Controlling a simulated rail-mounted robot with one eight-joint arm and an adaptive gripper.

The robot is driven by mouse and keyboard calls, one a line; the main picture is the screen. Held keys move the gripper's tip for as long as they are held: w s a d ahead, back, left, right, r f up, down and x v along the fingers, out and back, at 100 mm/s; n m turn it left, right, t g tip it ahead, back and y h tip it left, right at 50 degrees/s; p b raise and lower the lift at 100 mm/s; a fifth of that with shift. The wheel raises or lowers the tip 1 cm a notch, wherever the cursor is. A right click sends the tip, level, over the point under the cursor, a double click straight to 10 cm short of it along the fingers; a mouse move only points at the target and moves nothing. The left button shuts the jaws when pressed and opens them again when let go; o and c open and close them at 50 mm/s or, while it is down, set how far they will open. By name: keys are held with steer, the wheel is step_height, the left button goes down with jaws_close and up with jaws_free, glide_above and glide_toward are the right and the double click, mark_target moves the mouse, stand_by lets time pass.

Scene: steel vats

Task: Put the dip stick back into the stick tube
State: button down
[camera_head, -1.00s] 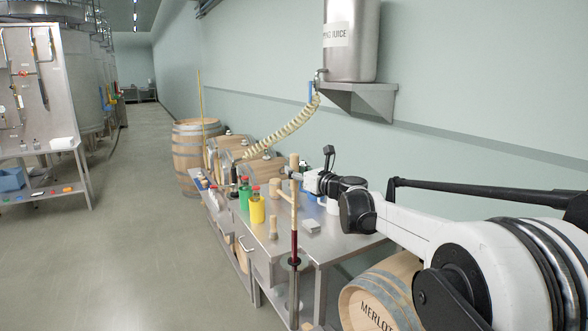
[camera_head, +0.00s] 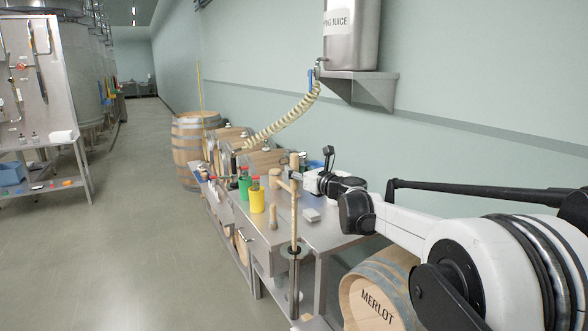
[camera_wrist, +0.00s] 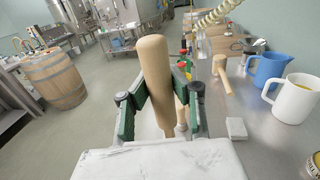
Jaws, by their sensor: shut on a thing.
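The dip stick (camera_head: 294,215) hangs upright, a thin pale rod with a thicker wooden handle on top. My gripper (camera_head: 299,176) is shut on the handle, which fills the space between the green fingers in the wrist view (camera_wrist: 155,70). The rod runs down to the dark collar of the stick tube (camera_head: 295,253) at the table's near corner. Its lower part is out of sight at the collar, so how deep it sits cannot be told. The tube is hidden in the wrist view.
A steel table (camera_head: 330,232) carries a green bottle (camera_head: 244,188), a yellow bottle (camera_head: 257,200), a wooden mallet (camera_wrist: 222,72), a blue jug (camera_wrist: 268,70), a white jug (camera_wrist: 292,100) and a small white block (camera_head: 312,215). A Merlot barrel (camera_head: 378,293) lies below.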

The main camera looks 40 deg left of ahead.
steer(key=b, duration=0.6)
glide_above(296, 223)
steer(key=a, duration=0.1)
steer(key=shift+w+f, duration=0.1)
steer(key=shift+f, duration=4.6)
steer(key=shift+a+f+b, duration=0.1)
steer(key=shift+f+b, duration=2.6)
steer(key=shift+f, duration=2.2)
steer(key=c, duration=1.6)
jaws_free()
steer(key=shift+r, duration=0.1)
steer(key=d, duration=0.4)
steer(key=s+d, duration=0.1)
steer(key=d, duration=0.3)
steer(key=s+d, duration=0.1)
steer(key=d, duration=0.3)
steer(key=shift+s, duration=0.1)
